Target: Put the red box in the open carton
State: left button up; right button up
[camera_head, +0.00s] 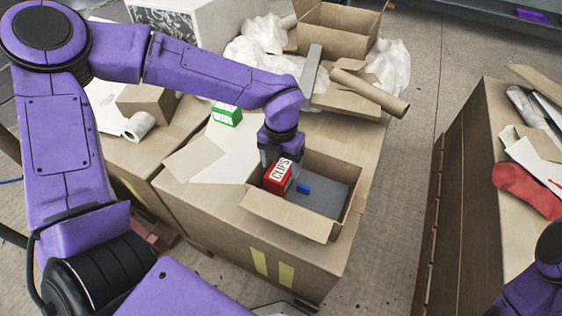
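The red box (277,179), with "CLIPS" lettering on a white panel, is at the left side inside the open carton (289,216). My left gripper (279,160) points down right above the red box, with its fingers at the box's top. Whether the fingers grip it is hard to see, and whether the box touches the carton floor is unclear. A small blue block (304,188) lies on the carton's grey floor beside the red box. My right gripper is out of view; only part of my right arm shows at the lower right.
A green box (226,114) stands on white paper behind the carton. A cardboard tube (370,93), crumpled white wrapping (262,50) and another open carton (338,28) lie farther back. Papers and a red item (527,189) cover the right-hand stack, across a floor gap.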

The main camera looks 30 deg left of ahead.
aim_at(281, 169)
pick_arm(q)
notch_tip(281, 169, up, 13)
jog(key=p, duration=0.3)
jog(key=shift+r, duration=0.15)
jog(key=shift+r, duration=0.1)
